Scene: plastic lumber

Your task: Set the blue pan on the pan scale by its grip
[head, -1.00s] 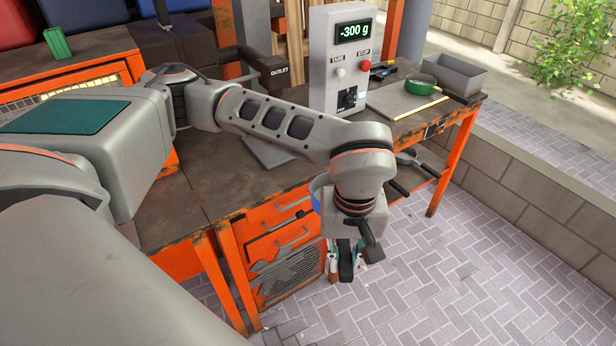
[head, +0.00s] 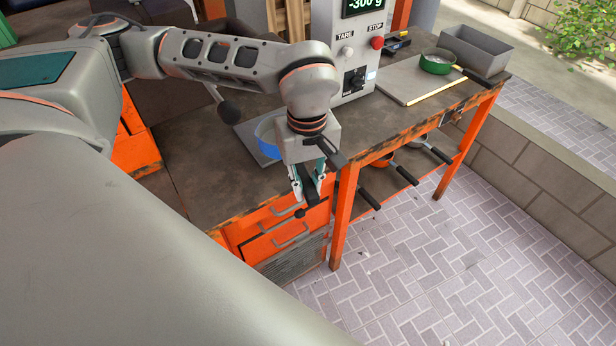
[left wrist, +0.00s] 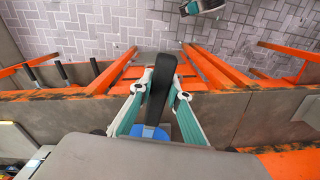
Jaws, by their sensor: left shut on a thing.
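The blue pan (head: 268,137) is at the far side of my left gripper (head: 308,192) in the head view, partly hidden by the wrist. My left gripper is shut on the pan's black grip, which stands between the teal fingers in the left wrist view (left wrist: 160,85). A bit of blue pan (left wrist: 150,132) shows below it there. The pan scale's grey plate (head: 249,136) lies on the workbench, and the pan overlaps it in view; I cannot tell whether they touch. The scale's display (head: 366,5) reads -300 g. A grey and teal part, apparently my right gripper (left wrist: 205,8), shows at the top edge.
A grey board (head: 415,82) with a green pan (head: 437,62) and a grey bin (head: 478,50) are to the right on the bench. Pans with black handles (head: 369,199) hang or lie below the bench. The paved floor (head: 450,260) in front is clear.

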